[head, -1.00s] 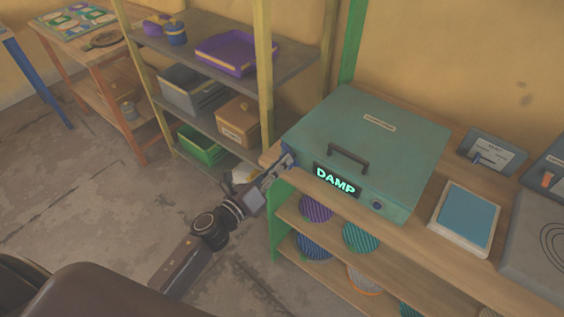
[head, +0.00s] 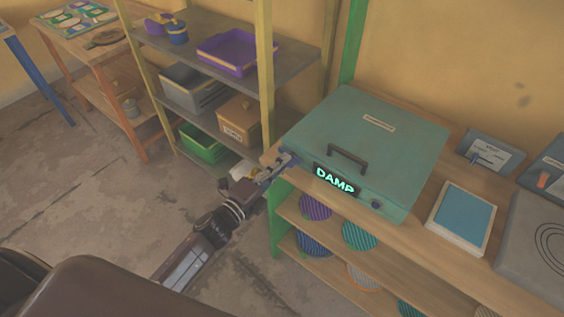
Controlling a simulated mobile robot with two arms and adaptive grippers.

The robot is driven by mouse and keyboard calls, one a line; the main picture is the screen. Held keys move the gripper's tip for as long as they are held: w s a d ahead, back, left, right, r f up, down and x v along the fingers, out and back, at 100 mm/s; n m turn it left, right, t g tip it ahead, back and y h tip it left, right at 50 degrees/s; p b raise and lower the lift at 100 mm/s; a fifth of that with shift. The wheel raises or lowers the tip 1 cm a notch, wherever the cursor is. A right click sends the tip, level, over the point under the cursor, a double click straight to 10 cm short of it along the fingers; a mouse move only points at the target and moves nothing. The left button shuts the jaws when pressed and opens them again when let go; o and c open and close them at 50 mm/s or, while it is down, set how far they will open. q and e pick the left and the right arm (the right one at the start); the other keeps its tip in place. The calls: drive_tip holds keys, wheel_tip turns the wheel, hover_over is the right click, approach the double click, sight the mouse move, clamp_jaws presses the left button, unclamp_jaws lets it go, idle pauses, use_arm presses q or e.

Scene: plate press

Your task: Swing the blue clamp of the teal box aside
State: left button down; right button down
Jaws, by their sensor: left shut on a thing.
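The teal box (head: 405,150) sits closed on the wooden shelf top, with a dark handle (head: 347,159) on its lid. A lit sign on its front reads DAMP (head: 335,180). The blue clamp (head: 293,159) is at the box's front left corner, mostly hidden by the gripper. My left gripper (head: 287,158) reaches in from the lower left and is shut on the clamp. A small dark blue knob (head: 376,204) is on the front right of the box. My right gripper is not in view.
A blue-topped pad (head: 464,219) and a grey plate (head: 535,245) lie right of the box. Striped round things (head: 360,235) fill the shelves below. A grey shelf unit (head: 290,62) with a purple tray (head: 228,52) stands behind left.

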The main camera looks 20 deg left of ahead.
use_arm(q)
drive_tip(key=shift+n, duration=0.3)
idle(0.4)
drive_tip(key=c, duration=2)
unclamp_jaws()
drive_tip(key=shift+s, duration=0.15)
drive_tip(key=v, duration=1.2)
